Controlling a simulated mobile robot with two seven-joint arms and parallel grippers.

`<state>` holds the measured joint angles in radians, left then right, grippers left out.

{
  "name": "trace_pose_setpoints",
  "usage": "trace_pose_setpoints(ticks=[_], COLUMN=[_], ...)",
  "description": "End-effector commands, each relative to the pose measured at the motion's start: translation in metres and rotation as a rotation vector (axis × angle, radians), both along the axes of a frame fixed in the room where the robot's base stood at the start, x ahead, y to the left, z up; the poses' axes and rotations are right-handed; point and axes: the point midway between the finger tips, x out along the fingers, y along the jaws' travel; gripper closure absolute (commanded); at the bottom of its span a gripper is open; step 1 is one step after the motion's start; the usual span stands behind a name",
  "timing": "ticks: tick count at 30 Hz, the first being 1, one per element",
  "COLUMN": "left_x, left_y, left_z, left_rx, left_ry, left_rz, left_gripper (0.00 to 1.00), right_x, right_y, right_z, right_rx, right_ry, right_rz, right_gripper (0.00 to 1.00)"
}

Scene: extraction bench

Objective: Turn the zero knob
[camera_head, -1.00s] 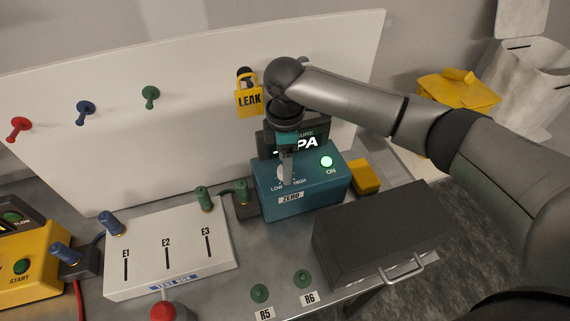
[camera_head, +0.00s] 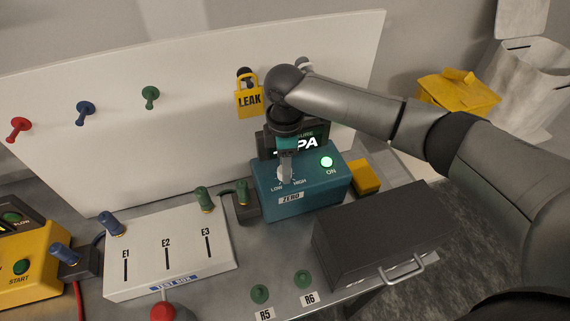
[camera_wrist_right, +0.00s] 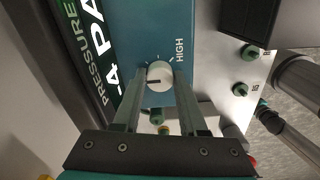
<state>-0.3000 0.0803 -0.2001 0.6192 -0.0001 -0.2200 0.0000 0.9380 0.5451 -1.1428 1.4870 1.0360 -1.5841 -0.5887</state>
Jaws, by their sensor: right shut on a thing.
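The zero knob (camera_wrist_right: 159,75) is a small white dial with a dark pointer mark, on the front of a teal box (camera_head: 322,187) labelled ZERO, LOW and HIGH. In the head view the knob (camera_head: 281,173) is partly covered by a finger. My right gripper (camera_head: 286,179) reaches down to it from above. In the right wrist view its two fingers (camera_wrist_right: 159,82) stand on either side of the knob, shut on it. My left gripper is in neither view.
A lit display (camera_head: 311,142) sits behind the gripper, partly hidden. A green ON button (camera_head: 327,161) glows beside the knob. A black case (camera_head: 372,235) stands in front right, a white test box (camera_head: 148,262) left. A yellow LEAK tag (camera_head: 249,99) hangs behind.

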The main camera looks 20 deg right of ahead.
Motion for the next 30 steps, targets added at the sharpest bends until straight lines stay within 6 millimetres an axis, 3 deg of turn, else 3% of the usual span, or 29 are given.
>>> trace_pose_setpoints(ticks=[3,14,30], left_x=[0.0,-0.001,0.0], left_y=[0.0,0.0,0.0], left_z=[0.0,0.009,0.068], left_rx=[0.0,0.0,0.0], left_ry=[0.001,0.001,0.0], left_rz=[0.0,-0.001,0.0], left_gripper=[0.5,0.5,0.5], right_x=[0.0,-0.001,-0.001], right_y=[0.0,0.0,0.001], right_z=[0.0,0.002,0.004], right_rx=[0.0,0.001,0.002], right_ry=[0.0,0.003,0.005], right_rz=[0.0,-0.032,-0.361], right_gripper=[1.0,1.0,1.0])
